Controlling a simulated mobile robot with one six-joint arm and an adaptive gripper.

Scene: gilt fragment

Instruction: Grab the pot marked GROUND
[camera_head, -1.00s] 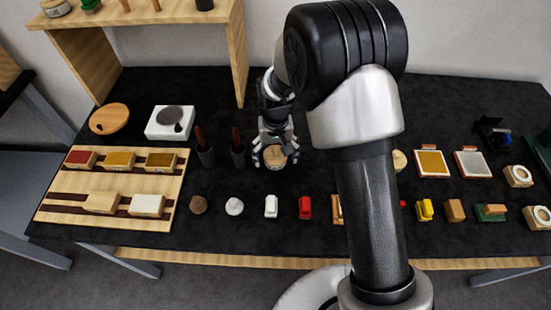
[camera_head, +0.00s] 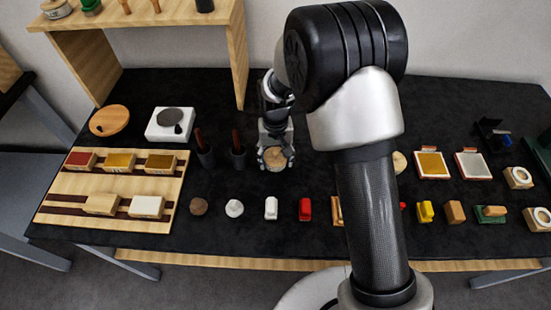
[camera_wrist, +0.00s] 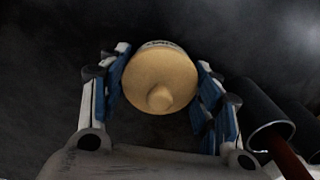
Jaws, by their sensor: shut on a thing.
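A small round pot with a pale wooden lid and knob (camera_head: 275,158) stands on the black table mat, right of the two dark cups. My gripper (camera_head: 275,155) is around it from above. In the wrist view, the same lidded pot (camera_wrist: 160,80) sits between the two blue-padded fingers of my gripper (camera_wrist: 160,90), which are shut on its sides. Part of a dark marking shows on its white rim at the top, too small to read for sure.
Two dark cups with red-brown handles (camera_head: 238,158) stand just left of my gripper; one shows close at the right of the wrist view (camera_wrist: 262,110). A wooden rack with coloured blocks (camera_head: 75,185) lies further left. A row of small items (camera_head: 234,207) stands in front.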

